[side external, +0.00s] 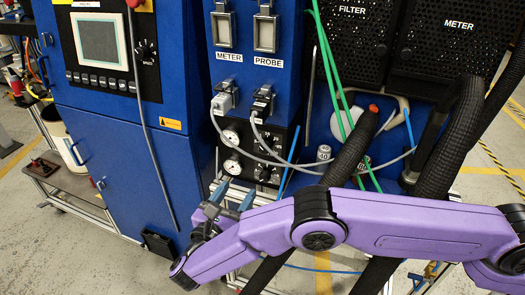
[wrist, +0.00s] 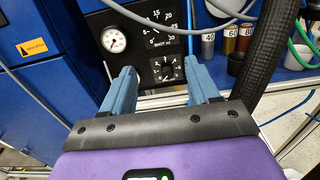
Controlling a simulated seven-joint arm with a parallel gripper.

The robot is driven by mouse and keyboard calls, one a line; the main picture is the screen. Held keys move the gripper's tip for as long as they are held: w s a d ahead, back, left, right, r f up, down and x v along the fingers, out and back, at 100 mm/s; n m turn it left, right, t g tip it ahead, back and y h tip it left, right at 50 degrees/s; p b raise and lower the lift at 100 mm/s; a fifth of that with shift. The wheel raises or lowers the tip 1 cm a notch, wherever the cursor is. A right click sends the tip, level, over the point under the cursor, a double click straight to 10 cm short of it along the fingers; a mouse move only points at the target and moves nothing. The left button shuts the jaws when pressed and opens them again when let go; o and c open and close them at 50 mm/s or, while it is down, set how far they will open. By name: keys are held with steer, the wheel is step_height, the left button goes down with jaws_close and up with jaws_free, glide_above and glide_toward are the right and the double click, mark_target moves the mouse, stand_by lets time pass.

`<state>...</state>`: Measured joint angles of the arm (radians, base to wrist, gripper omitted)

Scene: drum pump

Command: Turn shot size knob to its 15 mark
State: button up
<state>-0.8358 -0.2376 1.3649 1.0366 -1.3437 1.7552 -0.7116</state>
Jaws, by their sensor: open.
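The shot size dial (wrist: 158,30) is on a black panel in the wrist view, with white numbers including 15 and 30 around it and a "SHOT" label below. Its knob is dark on dark, so I cannot read its pointer. A second dial with a small knob (wrist: 166,71) sits just below it. My gripper (wrist: 160,68) is open and empty. Its two blue fingers stand apart on either side of the lower dial, below the shot size dial. In the side view my gripper (side external: 234,192) is low in front of the black panel (side external: 262,150).
A round white gauge (wrist: 114,39) is left of the dials. Cups marked 40 (wrist: 208,42), 60 and 80 stand on a shelf to the right. A thick black hose (wrist: 266,55) rises close to my right finger. Grey cables (side external: 285,155) hang across the panel.

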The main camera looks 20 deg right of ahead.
mark_target(264, 149)
steer(key=x, duration=1.7)
steer(key=shift+w+d, duration=0.1)
steer(key=shift+c, duration=0.2)
steer(key=c, duration=1)
